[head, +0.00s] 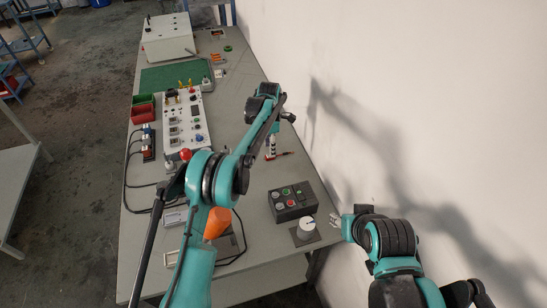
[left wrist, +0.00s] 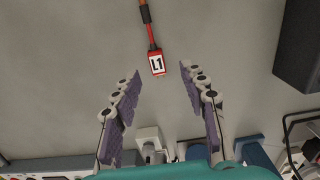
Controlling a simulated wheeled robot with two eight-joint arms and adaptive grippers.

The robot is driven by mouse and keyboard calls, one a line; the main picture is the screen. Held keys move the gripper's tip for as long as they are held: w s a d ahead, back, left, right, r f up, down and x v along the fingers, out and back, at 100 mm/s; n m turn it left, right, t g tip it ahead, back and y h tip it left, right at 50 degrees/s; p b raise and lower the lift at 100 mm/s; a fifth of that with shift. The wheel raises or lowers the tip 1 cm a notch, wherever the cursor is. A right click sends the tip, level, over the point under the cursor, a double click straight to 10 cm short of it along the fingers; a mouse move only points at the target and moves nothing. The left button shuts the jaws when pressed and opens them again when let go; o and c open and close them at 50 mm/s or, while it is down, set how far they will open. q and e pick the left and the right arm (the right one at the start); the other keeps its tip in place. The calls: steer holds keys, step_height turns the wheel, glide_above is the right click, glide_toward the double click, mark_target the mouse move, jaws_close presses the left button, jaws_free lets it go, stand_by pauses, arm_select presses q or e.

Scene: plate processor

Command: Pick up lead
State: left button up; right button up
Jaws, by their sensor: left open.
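The lead is a thin red and black piece with a white tag marked L1 (left wrist: 157,64). In the left wrist view it runs down from the top edge, and its tagged end lies just ahead of the gap between my fingertips. My left gripper (left wrist: 160,80) is open and empty, with its fingers on either side of that line. In the head view my left gripper (head: 270,149) hangs over the table beside the red end of the lead (head: 283,154). My right gripper (head: 336,221) is small at the right table edge, and its jaws are unclear.
A dark button box (head: 292,201) and a white knob on a grey base (head: 306,228) stand near the front. A white control panel (head: 187,120), red and green bins (head: 143,113) and a green mat (head: 170,78) lie left and back. A white wall (head: 400,70) bounds the right.

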mark_target(280, 155)
arm_select(q)
steer(key=f, duration=0.1)
steer(key=f+b, duration=0.1)
steer(key=f, duration=0.3)
steer(key=shift+w+b, duration=0.3)
steer(key=shift+b, duration=0.1)
steer(key=shift+r, duration=0.1)
steer(key=shift+c, duration=0.4)
jaws_close()
